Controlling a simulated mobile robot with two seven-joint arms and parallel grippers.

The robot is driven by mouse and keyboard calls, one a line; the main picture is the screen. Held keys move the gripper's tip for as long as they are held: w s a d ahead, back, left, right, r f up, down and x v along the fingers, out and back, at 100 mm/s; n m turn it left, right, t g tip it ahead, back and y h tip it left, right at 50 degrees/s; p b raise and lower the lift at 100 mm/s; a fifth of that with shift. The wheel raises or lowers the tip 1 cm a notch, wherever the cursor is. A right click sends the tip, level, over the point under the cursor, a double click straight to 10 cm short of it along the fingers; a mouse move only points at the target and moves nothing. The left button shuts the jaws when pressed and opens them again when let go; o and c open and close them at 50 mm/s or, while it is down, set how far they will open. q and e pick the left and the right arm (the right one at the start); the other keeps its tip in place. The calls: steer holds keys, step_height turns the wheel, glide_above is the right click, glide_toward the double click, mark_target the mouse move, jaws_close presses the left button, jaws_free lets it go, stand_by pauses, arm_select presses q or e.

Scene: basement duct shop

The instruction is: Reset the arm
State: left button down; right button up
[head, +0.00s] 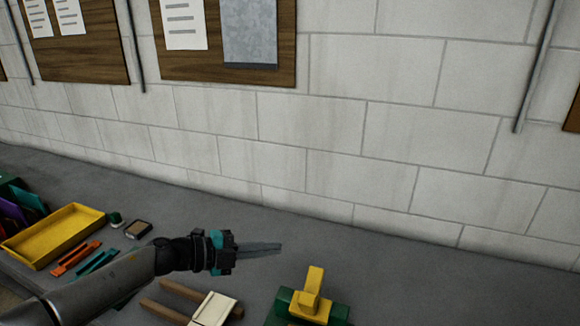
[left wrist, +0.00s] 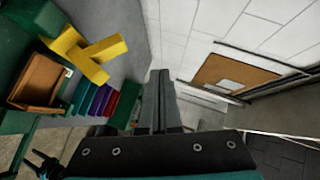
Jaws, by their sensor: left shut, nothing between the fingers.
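My left arm comes in from the lower left of the head view. Its gripper (head: 262,247) is shut and empty, held above the grey bench top with its fingers pointing right. In the left wrist view the closed fingers (left wrist: 159,88) point up the picture, with nothing between them.
A yellow tray (head: 54,237) stands at the left, beside orange (head: 75,257) and teal (head: 97,263) tools. A yellow piece on a green base (head: 313,293) and a wooden-handled item (head: 212,309) lie nearer. The bench right of my gripper is clear, up to the block wall (head: 400,130).

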arm_select(q)
steer(key=s+d+r+n+t+y, duration=0.1)
steer(key=d+r+n+t+y, duration=0.15)
steer(key=d+n+t, duration=0.45)
steer(key=s+a+f+n+g+y, duration=0.2)
steer(key=s+a+f+n+y, duration=0.9)
steer(key=n, duration=0.4)
steer(key=s+a+f+n+g, duration=0.2)
steer(key=s+a+g, duration=0.15)
steer(key=s, duration=0.65)
steer(key=s+a+f+n+g, duration=0.15)
steer(key=s+g, duration=0.35)
steer(key=s, duration=0.6)
step_height(320, 180, down, 29)
steer(key=b, duration=1)
steer(key=s+a+f+g+b, duration=0.1)
steer(key=s+f+b, duration=0.4)
steer(key=f, duration=0.8)
steer(key=s+a+f+g+b, duration=0.1)
steer(key=s+f+b, duration=0.4)
steer(key=s+f, duration=0.6)
step_height(320, 180, down, 3)
steer(key=shift+s+a+f+m, duration=0.1)
steer(key=shift+s+a+m, duration=0.05)
steer(key=shift+a+m, duration=0.2)
